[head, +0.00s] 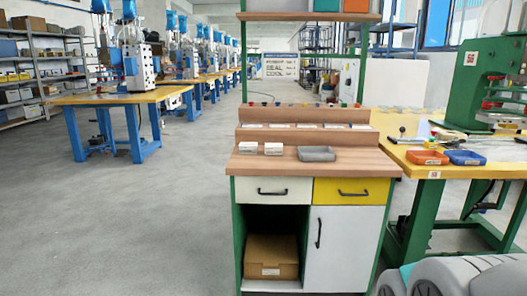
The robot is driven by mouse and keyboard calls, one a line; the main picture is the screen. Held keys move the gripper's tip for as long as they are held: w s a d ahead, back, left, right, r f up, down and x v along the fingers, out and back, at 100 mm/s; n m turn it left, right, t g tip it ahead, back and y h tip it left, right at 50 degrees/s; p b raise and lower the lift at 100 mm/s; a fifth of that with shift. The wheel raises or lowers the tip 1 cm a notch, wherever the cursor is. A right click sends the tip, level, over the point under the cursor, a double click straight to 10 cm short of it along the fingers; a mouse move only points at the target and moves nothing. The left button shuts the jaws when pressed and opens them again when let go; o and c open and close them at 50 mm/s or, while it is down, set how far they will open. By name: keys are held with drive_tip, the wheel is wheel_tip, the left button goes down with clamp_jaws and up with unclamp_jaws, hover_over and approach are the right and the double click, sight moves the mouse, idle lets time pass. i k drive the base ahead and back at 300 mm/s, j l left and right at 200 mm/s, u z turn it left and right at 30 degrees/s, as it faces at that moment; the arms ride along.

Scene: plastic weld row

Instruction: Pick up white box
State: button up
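Two small white boxes sit side by side on the wooden top of a workbench (340,165) in the head view. The left white box (248,147) and the right white box (274,148) are close together near the back left of the top. I cannot tell which one the task means. My gripper is not in view. A grey and teal rounded part at the bottom right looks like my arm.
A grey tray (316,154) lies right of the boxes. A raised wooden ledge (308,135) stands behind them. A yellow table (460,169) with an orange tray (427,157) and a blue tray (465,158) adjoins at right. The floor (130,220) at left is clear.

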sight(245, 147)
drive_tip(key=i+j+z, duration=0.1)
drive_tip(key=j, duration=0.3)
drive_tip(key=i+j, duration=0.2)
drive_tip(key=j, duration=0.2)
drive_tip(key=i+j+z, duration=0.15)
drive_tip(key=j, duration=0.25)
drive_tip(key=i+j, duration=0.1)
drive_tip(key=j, duration=0.3)
drive_tip(key=z, duration=0.05)
